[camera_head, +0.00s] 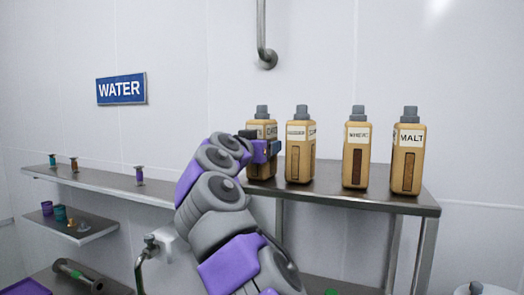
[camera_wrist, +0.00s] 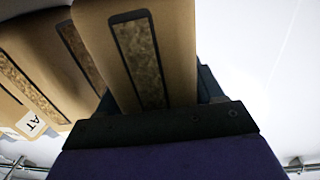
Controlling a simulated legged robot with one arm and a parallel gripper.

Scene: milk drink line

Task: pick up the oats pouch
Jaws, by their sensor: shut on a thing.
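The oats pouch (camera_head: 262,170) is the leftmost of the tan, grey-capped pouches on the steel shelf. Its label is partly hidden by my gripper (camera_head: 262,150), which reaches it from the left at mid-height. In the wrist view the pouch (camera_wrist: 150,55), with a dark-framed window of flakes, sits between the dark fingers of my gripper (camera_wrist: 155,95). The jaws are shut on it. The pouch looks upright, with its base at about shelf level; I cannot tell whether it still touches the shelf.
Another tan pouch (camera_head: 300,150) stands close on the right, then a third (camera_head: 356,155) and one labelled MALT (camera_head: 408,155). The steel shelf (camera_head: 335,192) continues left with small coloured items. A WATER sign (camera_head: 121,89) and a pipe (camera_head: 262,35) are on the wall.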

